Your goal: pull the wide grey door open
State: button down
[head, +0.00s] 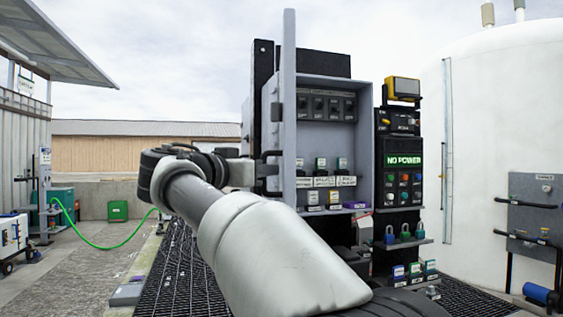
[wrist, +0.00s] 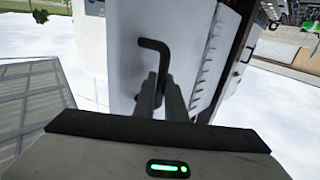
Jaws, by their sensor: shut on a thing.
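The wide grey door (head: 289,90) stands open and shows almost edge-on in the head view, at the left side of the grey cabinet. In the wrist view, its pale face (wrist: 120,50) carries a black bent handle (wrist: 155,47). My gripper (wrist: 162,92) is shut on the lower part of this handle.
The open cabinet (head: 365,120) holds black switch units (head: 326,105) and shelves of small labelled boxes. A control panel reading NO POWER (head: 404,160) and padlocks (head: 404,234) are to its right. A white tank (head: 490,100) stands farther right. Paved ground lies at left.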

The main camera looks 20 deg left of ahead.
jog(key=shift+f, duration=0.15)
jog(key=c, duration=1.8)
grip_release()
jog(key=shift+a, duration=0.1)
jog(key=shift+s, duration=0.15)
jog(key=s, duration=0.5)
jog(key=s+a, duration=0.1)
jog(key=s, duration=0.5)
jog(key=s+a, duration=0.1)
jog(key=s, duration=0.5)
jog(key=shift+a+b, duration=0.25)
jog(key=shift+b, duration=0.15)
